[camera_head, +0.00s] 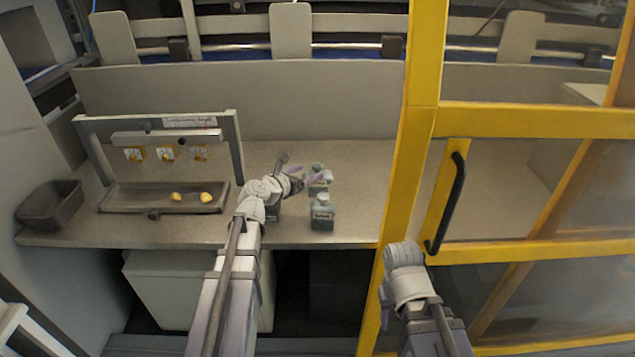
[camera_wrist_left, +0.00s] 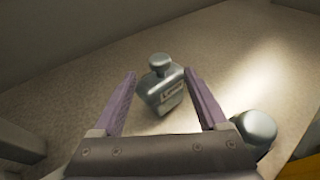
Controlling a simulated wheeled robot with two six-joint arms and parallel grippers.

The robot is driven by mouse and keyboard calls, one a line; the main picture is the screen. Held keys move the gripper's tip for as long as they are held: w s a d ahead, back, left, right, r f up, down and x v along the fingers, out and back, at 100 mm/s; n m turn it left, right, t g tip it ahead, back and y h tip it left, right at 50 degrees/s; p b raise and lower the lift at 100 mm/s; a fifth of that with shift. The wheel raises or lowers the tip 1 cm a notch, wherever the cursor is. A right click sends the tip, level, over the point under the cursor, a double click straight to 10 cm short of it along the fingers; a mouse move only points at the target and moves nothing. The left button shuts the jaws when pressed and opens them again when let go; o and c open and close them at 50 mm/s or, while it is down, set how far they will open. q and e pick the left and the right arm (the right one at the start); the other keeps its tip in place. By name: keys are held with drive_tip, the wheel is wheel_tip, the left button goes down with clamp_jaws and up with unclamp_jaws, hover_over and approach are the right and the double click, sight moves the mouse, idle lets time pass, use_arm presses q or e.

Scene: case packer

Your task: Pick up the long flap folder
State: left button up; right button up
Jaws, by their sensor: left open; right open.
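Two small grey bottle-shaped pieces with labels stand on the bench: a rear one (camera_head: 320,180) and a front one (camera_head: 322,212). The labels are too small to read surely, so I cannot tell which is the long flap folder. My left gripper (camera_head: 303,180) is open beside the rear piece. In the left wrist view, the purple fingers of the left gripper (camera_wrist_left: 160,80) are on either side of a labelled piece (camera_wrist_left: 166,92), with gaps on both sides. Another piece (camera_wrist_left: 256,128) is at lower right. Of my right arm, only links show; its fingers are out of sight.
A framed rack (camera_head: 236,140) with a sign stands left on the bench, over a shallow tray (camera_head: 125,200) with yellow bits. A dark bin (camera_head: 50,205) is at far left. A yellow post (camera_head: 407,150) and a handled door (camera_head: 458,195) bound the right. The bench behind is clear.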

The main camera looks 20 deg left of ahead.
sight(316, 166)
use_arm(q)
drive_tip(key=shift+w, duration=0.1)
drive_tip(key=x, duration=0.4)
drive_tip(key=b+x, duration=0.1)
drive_tip(key=shift+w+d+r, duration=0.15)
drive_tip(key=shift+w+r, duration=0.1)
drive_tip(key=shift+w, duration=0.25)
drive_tip(key=shift+s+r, duration=0.1)
clamp_jaws()
idle(0.9)
